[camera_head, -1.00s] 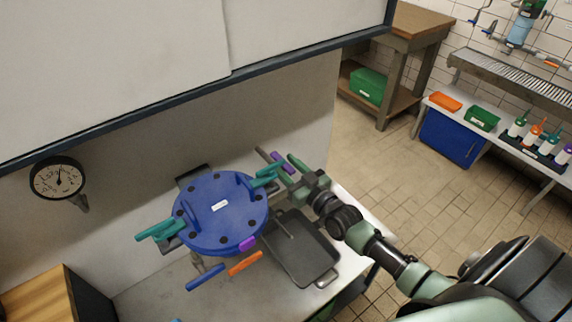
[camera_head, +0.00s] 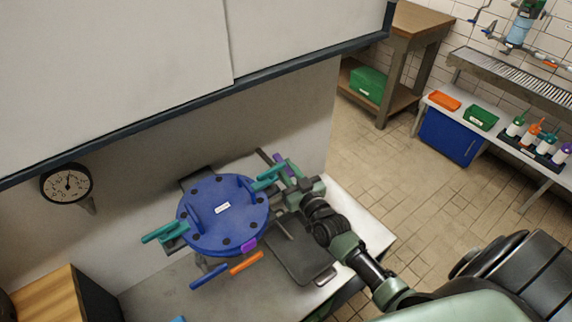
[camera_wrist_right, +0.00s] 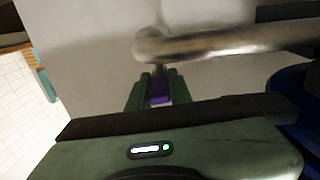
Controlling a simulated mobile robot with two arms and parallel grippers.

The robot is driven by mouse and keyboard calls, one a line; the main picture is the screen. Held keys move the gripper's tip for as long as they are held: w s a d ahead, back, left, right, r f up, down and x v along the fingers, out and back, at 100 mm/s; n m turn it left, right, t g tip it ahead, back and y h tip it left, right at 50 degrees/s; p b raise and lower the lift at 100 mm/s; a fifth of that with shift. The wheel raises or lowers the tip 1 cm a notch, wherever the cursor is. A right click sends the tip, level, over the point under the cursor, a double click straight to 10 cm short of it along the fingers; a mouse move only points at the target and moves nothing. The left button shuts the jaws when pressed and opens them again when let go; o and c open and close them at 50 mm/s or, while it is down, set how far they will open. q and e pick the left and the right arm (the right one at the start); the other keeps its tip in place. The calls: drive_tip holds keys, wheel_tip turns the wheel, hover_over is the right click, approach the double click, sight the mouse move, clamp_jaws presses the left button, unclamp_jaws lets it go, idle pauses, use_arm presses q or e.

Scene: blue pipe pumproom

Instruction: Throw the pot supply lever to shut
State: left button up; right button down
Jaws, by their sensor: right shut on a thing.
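The blue round pot (camera_head: 222,232), with a bolted lid and a small white label, stands on the grey bench. A purple lever handle (camera_head: 285,171) is behind it on the right, by a grey pipe; I take this for the pot supply lever. My right gripper (camera_head: 284,172) is shut on it. In the right wrist view the purple handle (camera_wrist_right: 160,92) sits between the two green fingers (camera_wrist_right: 159,88), below a metal pipe (camera_wrist_right: 220,44). The gripper partly hides the lever, so its exact angle is unclear. My left gripper is not in view.
Teal handles (camera_head: 164,233) stick out at the pot's left and right; the right one is close to my gripper. Blue (camera_head: 209,277) and orange (camera_head: 246,263) handles are in front. A grey tray (camera_head: 301,257) lies under my right arm. A gauge (camera_head: 67,184) hangs on the wall.

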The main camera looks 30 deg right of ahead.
drive_tip(key=c, duration=1.3)
unclamp_jaws()
drive_tip(key=s+b, duration=0.1)
drive_tip(key=s, duration=0.6)
drive_tip(key=shift+s+b, duration=0.35)
drive_tip(key=shift+s, duration=0.05)
